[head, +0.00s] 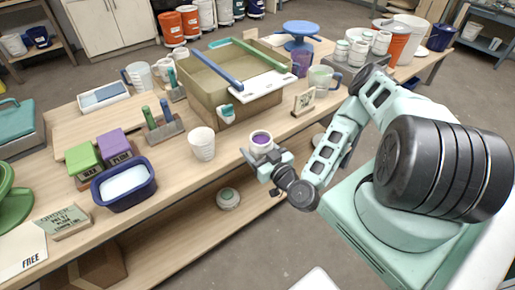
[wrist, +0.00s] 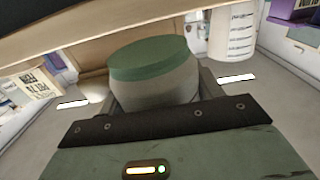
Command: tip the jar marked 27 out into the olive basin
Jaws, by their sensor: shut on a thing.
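My gripper (head: 264,157) is shut on a small white jar (head: 260,143) at the front edge of the bench in the head view. Purple shows in the jar's round top, and it looks about upright. In the wrist view the held jar (wrist: 152,75) sits between the fingers, with a green end and a pale grey body. No number can be read on it, and I cannot tell whether it touches the bench. The olive basin (head: 200,92) stands behind and left of my gripper, with a blue bar and a green bar across its top.
A white cup (head: 201,144) stands left of the held jar. A small sign (head: 303,102) and a pale green mug (head: 322,78) stand to the right. A small cup (head: 226,115) is at the basin's front. A navy tub (head: 124,184) is at left. A green-topped jar (head: 228,199) sits below.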

